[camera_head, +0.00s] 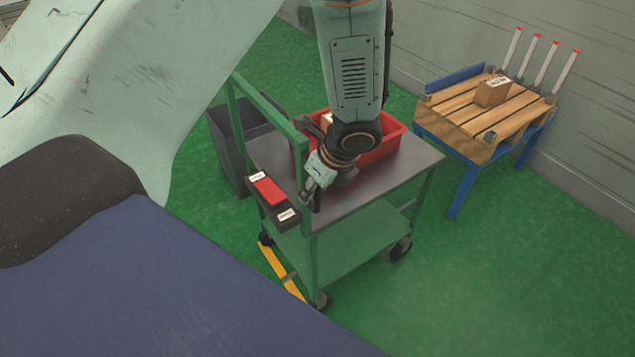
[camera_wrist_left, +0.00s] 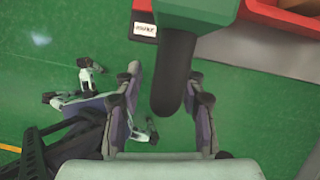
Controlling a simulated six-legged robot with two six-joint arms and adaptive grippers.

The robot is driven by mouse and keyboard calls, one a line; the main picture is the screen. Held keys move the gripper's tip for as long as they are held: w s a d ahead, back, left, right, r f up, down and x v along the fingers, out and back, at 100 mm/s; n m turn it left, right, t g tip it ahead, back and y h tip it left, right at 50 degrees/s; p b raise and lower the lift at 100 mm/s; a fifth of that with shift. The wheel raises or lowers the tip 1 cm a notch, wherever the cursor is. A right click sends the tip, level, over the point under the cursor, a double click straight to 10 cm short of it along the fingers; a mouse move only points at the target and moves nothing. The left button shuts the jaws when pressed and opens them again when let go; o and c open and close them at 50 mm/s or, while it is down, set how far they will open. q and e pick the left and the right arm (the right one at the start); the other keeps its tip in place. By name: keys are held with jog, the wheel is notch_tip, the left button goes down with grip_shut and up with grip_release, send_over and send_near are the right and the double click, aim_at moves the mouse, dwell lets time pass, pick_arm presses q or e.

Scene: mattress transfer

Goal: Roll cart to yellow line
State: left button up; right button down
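The cart (camera_head: 375,190) has a green frame, a grey top deck, a lower shelf and black wheels. The yellow line (camera_head: 283,272) shows on the floor at the cart's near left side, beside its wheels; part is hidden. A short yellow strip (camera_wrist_left: 10,147) also shows in the left wrist view. My left gripper (camera_head: 314,190) is at the near end of the cart, by its handle frame. In the left wrist view my left gripper (camera_wrist_left: 168,105) has its fingers apart, with the cart's black grip (camera_wrist_left: 175,75) between them and a gap on the left. My right gripper is not seen.
A red bin (camera_head: 392,137) with a box inside stands on the cart. A grey bin (camera_head: 228,150) stands on the floor left of it. A blue table (camera_head: 460,190) holds a wooden pallet and a carton (camera_head: 492,92) by the wall. Green floor is clear at right.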

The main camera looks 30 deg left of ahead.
pick_arm(q)
jog(key=v, duration=0.7)
jog(key=shift+r, duration=0.2)
jog(key=shift+s, duration=0.1)
dwell(0.3)
jog(key=s+d+f+n+t+h, duration=0.3)
jog(key=d+f+n+h, duration=0.2)
jog(key=f+n, duration=0.65)
jog(key=s+a+f+n+g, duration=0.1)
jog(key=s+f+n, duration=0.3)
jog(key=s, duration=0.7)
jog(key=s+a+f+n+g, duration=0.1)
jog(key=s+f+n, duration=0.4)
jog(key=s, duration=0.7)
jog(key=shift+f+g, duration=0.15)
jog(key=shift+g, duration=0.75)
jog(key=shift+a, duration=0.1)
jog(key=shift+s+a, duration=0.1)
jog(key=shift+s, duration=0.05)
